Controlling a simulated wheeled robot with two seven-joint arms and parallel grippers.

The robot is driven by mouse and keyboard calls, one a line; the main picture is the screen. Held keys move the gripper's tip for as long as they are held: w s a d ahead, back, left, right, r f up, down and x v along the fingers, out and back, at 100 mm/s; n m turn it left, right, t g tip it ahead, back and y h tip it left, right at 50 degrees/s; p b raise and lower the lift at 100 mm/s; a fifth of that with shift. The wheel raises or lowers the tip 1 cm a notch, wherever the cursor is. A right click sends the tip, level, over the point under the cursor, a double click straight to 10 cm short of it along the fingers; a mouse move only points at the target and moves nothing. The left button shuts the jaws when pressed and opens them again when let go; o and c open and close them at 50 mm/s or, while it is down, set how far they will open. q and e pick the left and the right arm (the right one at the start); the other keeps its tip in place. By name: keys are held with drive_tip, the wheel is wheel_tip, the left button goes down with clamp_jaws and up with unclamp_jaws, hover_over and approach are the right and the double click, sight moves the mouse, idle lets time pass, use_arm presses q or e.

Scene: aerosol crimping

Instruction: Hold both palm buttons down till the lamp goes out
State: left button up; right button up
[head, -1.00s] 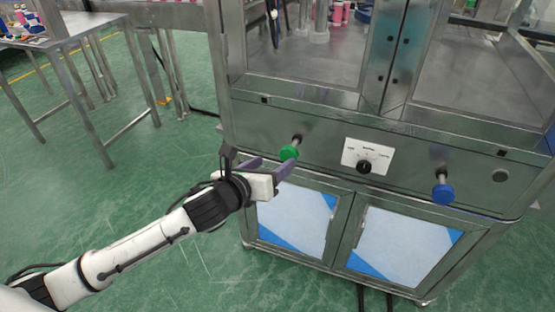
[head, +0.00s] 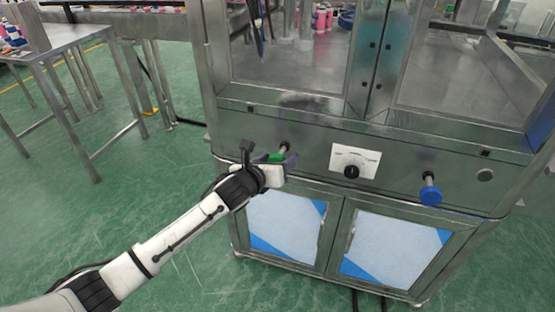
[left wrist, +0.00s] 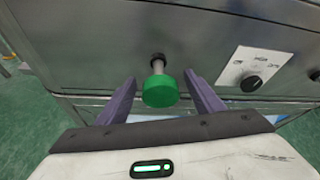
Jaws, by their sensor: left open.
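A green palm button (head: 276,157) stands out on a short stem from the left of the steel machine's front panel. In the left wrist view the green button (left wrist: 160,90) sits between the purple fingers of my open left gripper (left wrist: 160,98). I cannot tell whether the fingers touch it. In the head view my left gripper (head: 276,160) partly hides the button. A blue palm button (head: 430,194) stands out at the right of the same panel, with nothing near it. My right gripper is not in view. No lit lamp can be made out.
A white plate with a black knob (head: 351,171) is between the buttons. A dark round fitting (head: 485,175) is right of the blue button. Cabinet doors (head: 286,228) are below. A steel table (head: 62,62) stands at the left, with clear green floor before it.

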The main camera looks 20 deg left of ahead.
use_arm(q)
drive_tip(key=c, duration=1.1)
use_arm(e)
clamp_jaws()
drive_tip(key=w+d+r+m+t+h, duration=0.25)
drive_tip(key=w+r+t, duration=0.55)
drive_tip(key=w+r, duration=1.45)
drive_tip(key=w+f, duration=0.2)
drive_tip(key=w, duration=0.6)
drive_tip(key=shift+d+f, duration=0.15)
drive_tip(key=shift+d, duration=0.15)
